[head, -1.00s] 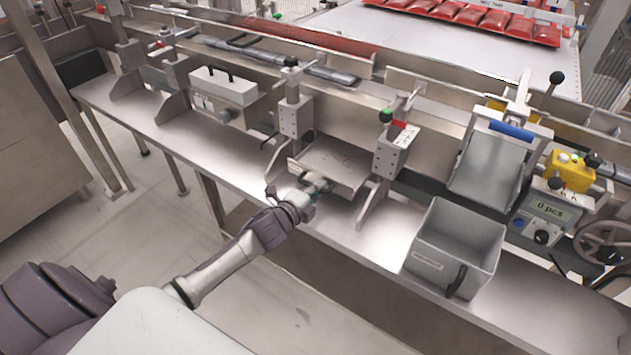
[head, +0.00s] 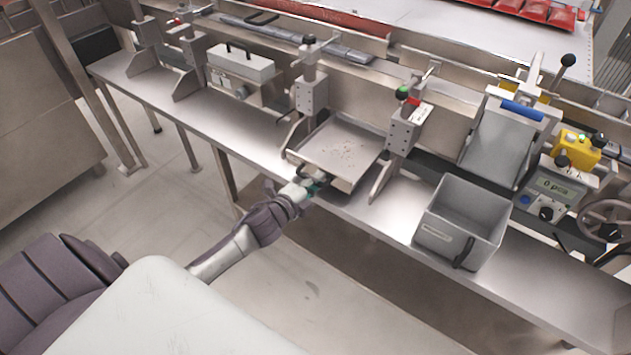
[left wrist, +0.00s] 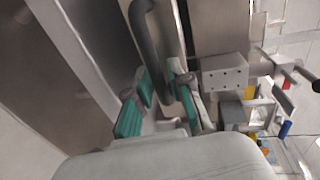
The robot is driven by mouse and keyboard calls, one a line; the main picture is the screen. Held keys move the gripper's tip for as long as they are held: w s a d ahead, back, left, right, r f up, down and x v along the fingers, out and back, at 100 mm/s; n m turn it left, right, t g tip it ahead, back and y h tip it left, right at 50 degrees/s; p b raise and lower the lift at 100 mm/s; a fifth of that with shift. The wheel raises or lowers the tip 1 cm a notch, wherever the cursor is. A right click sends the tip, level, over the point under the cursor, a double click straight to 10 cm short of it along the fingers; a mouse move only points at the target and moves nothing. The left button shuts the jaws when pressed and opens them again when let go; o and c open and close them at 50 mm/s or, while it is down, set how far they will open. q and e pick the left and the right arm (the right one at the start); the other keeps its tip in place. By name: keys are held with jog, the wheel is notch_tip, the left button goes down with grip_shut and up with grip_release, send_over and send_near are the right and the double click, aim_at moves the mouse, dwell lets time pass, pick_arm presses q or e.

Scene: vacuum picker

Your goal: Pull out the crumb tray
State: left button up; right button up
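The crumb tray (head: 338,148) is a shallow metal tray with brown crumbs, between two upright posts on the steel bench. Its front end reaches toward the bench's front edge. My left gripper (head: 317,185) is at the tray's front. In the left wrist view, the dark curved handle (left wrist: 152,45) runs between the green pads of my left gripper (left wrist: 164,92), which is shut on it. The handle's lower part is hidden between the fingers. My right gripper is not in view.
A grey open bin (head: 463,222) stands on the bench (head: 385,214) to the right, near a control box (head: 550,195) and handwheel (head: 603,218). A grey box (head: 240,62) with a handle is at left. Floor in front is clear.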

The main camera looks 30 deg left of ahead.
pick_arm(q)
jog(key=shift+o, duration=0.8)
jog(key=shift+s, duration=0.2)
jog(key=d+v, duration=0.1)
jog(key=v, duration=1)
jog(key=shift+s+a, duration=0.3)
jog(key=shift+a, duration=0.15)
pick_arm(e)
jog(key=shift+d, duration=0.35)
